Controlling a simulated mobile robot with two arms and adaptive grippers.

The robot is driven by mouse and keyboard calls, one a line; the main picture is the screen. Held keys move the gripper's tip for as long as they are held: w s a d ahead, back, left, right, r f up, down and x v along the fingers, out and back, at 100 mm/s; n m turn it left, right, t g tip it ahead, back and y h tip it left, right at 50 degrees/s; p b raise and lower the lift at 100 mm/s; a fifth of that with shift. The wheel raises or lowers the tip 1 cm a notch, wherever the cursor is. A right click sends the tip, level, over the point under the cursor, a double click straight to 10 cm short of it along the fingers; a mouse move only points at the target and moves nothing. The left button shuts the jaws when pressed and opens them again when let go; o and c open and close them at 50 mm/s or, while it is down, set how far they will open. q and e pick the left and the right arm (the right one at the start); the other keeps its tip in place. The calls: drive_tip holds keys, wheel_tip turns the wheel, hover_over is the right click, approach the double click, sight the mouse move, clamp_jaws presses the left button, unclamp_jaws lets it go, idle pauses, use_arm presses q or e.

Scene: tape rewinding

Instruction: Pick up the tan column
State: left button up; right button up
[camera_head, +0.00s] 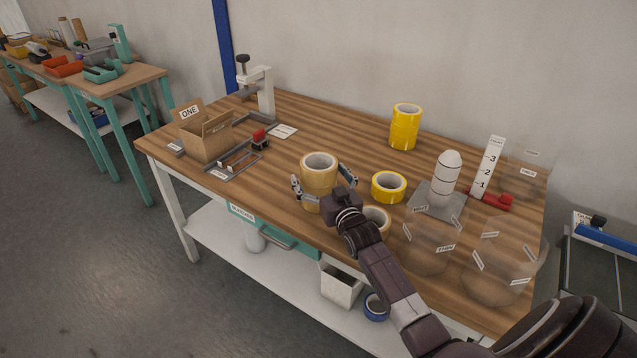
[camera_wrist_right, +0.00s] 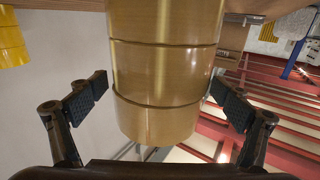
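The tan column (camera_head: 319,171), a stack of tan tape rolls, stands upright on the wooden table near its front edge. My right gripper (camera_head: 323,184) is open, with one finger on each side of the column. In the right wrist view the tan column (camera_wrist_right: 165,75) fills the middle, its stacked rolls divided by dark seams. The fingers of my right gripper (camera_wrist_right: 160,98) flank it there, with a visible gap at the left finger and a narrower one at the right. My left gripper is not in view.
A single tan roll (camera_head: 376,219) lies partly behind my right arm. A yellow roll (camera_head: 388,187), a yellow stack (camera_head: 405,128) and a white roll stack (camera_head: 446,176) are to the right. A cardboard box (camera_head: 205,138) and clear domes (camera_head: 430,246) are also on the table.

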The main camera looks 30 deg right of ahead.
drive_tip(key=c, duration=1.5)
drive_tip(key=shift+r, duration=0.15)
drive_tip(key=shift+c, duration=0.5)
drive_tip(key=shift+r, duration=0.1)
